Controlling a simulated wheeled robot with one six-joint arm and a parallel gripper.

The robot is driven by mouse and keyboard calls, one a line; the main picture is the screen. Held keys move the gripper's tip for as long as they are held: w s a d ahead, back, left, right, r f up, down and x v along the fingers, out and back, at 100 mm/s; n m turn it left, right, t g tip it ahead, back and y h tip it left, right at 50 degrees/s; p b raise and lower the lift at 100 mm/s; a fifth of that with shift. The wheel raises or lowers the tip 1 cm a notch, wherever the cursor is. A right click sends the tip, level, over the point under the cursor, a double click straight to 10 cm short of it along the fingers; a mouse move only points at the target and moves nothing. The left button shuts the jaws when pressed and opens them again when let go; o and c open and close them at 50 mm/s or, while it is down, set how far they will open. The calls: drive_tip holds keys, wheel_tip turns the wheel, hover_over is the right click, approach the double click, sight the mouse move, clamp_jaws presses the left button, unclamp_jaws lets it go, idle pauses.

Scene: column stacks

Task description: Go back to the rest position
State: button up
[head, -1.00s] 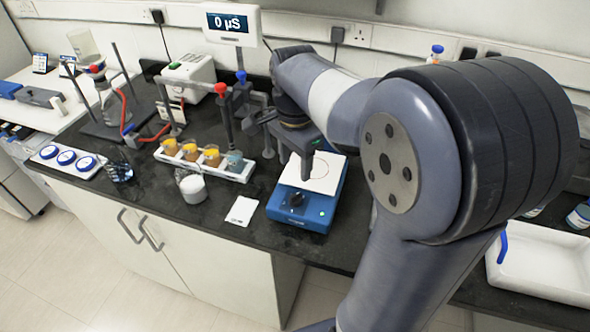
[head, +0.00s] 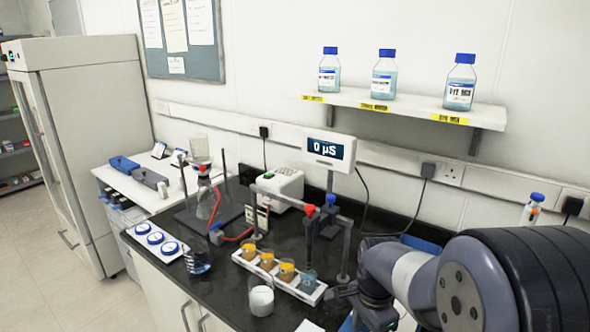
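My arm fills the lower right of the head view. Only a sliver of the blue stirrer shows below the wrist.
A beaker of white material (head: 261,298) stands before the rack. Left are a flask stand (head: 208,213) and a dish tray (head: 155,240). A meter display (head: 329,149) stands behind. Three bottles sit on a wall shelf (head: 400,106).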

drive_tip(key=shift+f, duration=0.55)
drive_tip(key=shift+r, duration=0.1)
